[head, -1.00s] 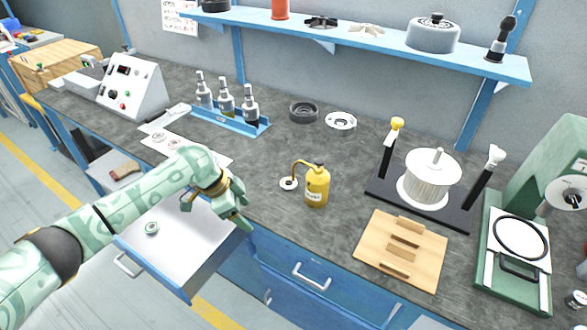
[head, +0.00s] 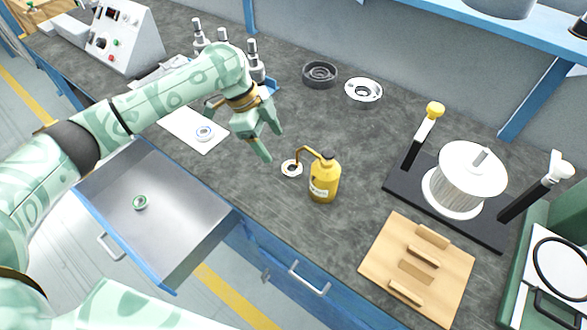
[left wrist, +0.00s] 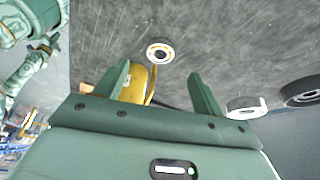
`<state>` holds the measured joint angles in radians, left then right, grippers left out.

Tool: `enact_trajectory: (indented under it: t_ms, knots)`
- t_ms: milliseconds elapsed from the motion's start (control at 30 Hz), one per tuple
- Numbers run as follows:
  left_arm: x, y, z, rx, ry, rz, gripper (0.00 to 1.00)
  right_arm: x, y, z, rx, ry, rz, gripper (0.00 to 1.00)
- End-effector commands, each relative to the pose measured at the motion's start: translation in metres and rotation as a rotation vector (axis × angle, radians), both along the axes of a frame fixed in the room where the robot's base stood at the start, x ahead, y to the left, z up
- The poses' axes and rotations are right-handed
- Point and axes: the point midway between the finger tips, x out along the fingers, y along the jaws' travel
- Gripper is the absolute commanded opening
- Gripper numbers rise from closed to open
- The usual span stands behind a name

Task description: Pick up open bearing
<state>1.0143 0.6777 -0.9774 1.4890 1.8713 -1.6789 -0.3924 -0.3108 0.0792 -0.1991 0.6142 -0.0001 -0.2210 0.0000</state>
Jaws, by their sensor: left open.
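A small ring bearing (head: 291,169) with a brownish inner ring lies flat on the dark bench, left of the yellow oil can (head: 324,180) and under its spout. In the left wrist view the same bearing (left wrist: 160,51) lies beyond the fingertips, showing a yellowish ring around its bore. My left gripper (head: 268,138) is open and empty, above the bench, up and left of the bearing, apart from it. Another bearing (head: 204,132) lies on a white sheet (head: 181,126). A green-ringed bearing (head: 140,203) lies in the open drawer (head: 185,245).
A dark ring housing (head: 320,73) and a pale flange (head: 363,91) stand at the back. A wooden board (head: 375,262) and a stand with a white drum (head: 466,178) are at right.

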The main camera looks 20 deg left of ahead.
Motion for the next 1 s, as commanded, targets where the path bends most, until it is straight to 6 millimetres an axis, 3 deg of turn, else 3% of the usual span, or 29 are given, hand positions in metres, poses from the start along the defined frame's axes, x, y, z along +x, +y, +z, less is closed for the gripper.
enact_trajectory:
  t_ms: [33,100,367,600,867,1000]
  knots:
    - [0.0,-0.005,-0.015,0.0,0.004,-0.001,0.69,-0.001,0.0,-0.008,0.0,0.004,0.0,0.0]
    - [0.0,-0.009,-0.025,0.0,0.003,0.0,0.69,0.001,0.0,-0.012,0.0,0.002,0.0,0.0]
    - [0.002,-0.018,-0.04,0.0,0.0,0.0,0.69,0.006,0.001,-0.019,0.002,-0.005,0.001,0.0]
    - [0.005,-0.036,-0.075,0.0,0.003,0.0,0.69,-0.002,0.001,-0.039,0.003,0.015,0.001,0.0]
    - [0.005,-0.04,-0.078,0.001,-0.003,0.001,0.69,-0.002,0.001,-0.04,0.002,0.016,0.001,0.0]
    - [0.005,-0.04,-0.078,0.001,-0.003,0.001,0.36,-0.003,0.001,-0.04,0.002,0.016,0.001,0.0]
